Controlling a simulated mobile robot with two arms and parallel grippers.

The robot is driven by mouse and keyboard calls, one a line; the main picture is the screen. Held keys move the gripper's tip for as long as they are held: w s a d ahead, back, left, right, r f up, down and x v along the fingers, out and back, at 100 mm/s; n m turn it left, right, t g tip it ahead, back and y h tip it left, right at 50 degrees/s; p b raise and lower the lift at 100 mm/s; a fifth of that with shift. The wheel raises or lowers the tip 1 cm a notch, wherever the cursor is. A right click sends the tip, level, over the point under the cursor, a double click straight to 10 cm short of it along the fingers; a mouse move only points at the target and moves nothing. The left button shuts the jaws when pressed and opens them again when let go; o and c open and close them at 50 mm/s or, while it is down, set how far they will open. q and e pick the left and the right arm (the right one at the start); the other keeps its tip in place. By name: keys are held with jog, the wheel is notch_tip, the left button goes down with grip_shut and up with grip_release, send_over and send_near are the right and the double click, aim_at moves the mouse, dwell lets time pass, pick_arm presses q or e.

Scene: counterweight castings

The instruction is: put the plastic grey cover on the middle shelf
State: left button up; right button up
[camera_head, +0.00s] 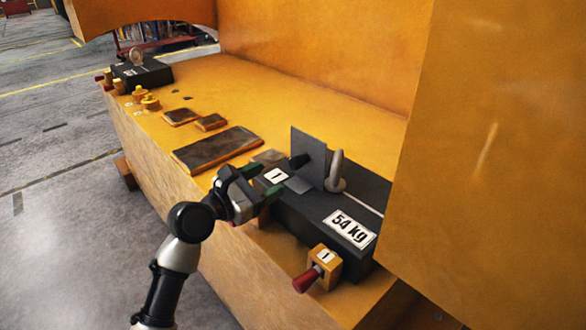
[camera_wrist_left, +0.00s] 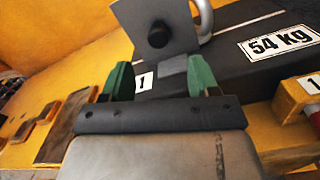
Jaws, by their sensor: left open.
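The grey cover (camera_head: 308,152) looks like a thin upright plate with a black round knob. My right gripper is not in view. I cannot tell which surface is the middle shelf.
An orange block with a red handle (camera_head: 318,270) sits at the casting's front. Dark flat plates (camera_head: 217,148) lie on the yellow ledge (camera_head: 270,95). Another black casting (camera_head: 142,74) stands at the far left end. A tall orange wall (camera_head: 490,150) closes the right side.

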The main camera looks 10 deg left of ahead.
aim_at(292, 164)
pick_arm(q)
jog(key=p+x, duration=0.1)
jog(key=x, duration=0.9)
jog(key=shift+w, duration=0.2)
jog(key=shift+r, duration=0.1)
grip_shut()
